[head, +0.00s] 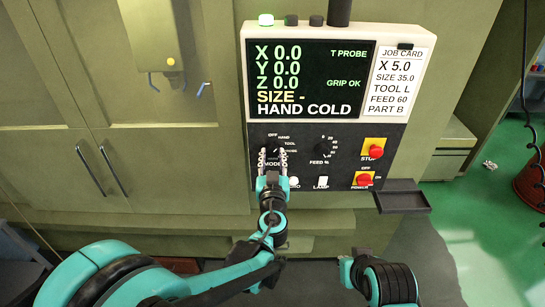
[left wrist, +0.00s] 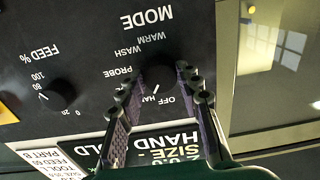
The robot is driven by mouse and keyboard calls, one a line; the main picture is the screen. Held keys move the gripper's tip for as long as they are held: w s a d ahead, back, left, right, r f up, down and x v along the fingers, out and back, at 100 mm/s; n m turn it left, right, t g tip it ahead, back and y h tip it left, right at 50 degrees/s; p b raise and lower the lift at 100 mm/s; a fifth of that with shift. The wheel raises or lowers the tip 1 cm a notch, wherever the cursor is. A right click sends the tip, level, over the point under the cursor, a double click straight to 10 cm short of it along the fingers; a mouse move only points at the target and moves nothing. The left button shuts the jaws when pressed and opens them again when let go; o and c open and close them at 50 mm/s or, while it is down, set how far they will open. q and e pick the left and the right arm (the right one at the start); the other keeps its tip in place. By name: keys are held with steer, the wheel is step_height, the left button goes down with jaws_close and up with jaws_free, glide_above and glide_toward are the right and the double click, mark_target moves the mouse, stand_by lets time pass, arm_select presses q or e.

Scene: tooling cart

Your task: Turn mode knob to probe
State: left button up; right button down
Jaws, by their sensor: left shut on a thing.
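The mode knob (head: 272,147) is a dark round knob at the left of the black control panel. It also shows in the left wrist view (left wrist: 157,74), upside down, with a pale mark towards the hand label. My left gripper (head: 273,156) is shut on the knob, one finger on each side; its fingertips also show in the left wrist view (left wrist: 158,80). The probe label (left wrist: 117,72) reads beside the knob there. The screen (head: 305,80) shows HAND COLD, T PROBE and GRIP OK. My right gripper does not show.
A feed knob (head: 321,147) and a lamp switch (head: 321,183) are right of the mode knob. Red stop (head: 375,152) and power (head: 363,180) buttons sit farther right. A small dark tray (head: 403,201) juts out below. Cabinet doors (head: 140,160) are at left.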

arm_select(q)
steer(key=shift+m, duration=0.4)
steer(key=shift+f+m+b, duration=0.1)
steer(key=shift+m+b, duration=0.75)
steer(key=shift+m, duration=0.15)
steer(key=m+b, duration=0.1)
steer(key=m, duration=0.2)
steer(key=shift+m, duration=0.3)
steer(key=m+b, duration=0.1)
steer(key=m, duration=0.2)
steer(key=shift+a+m+b, duration=0.1)
steer(key=shift+m+b, duration=0.25)
steer(key=shift+m, duration=0.05)
steer(key=shift+r+m+b, duration=0.2)
steer(key=shift+m+b, duration=0.35)
steer(key=shift+m, duration=1.45)
steer(key=o, duration=1.2)
steer(key=shift+c, duration=0.2)
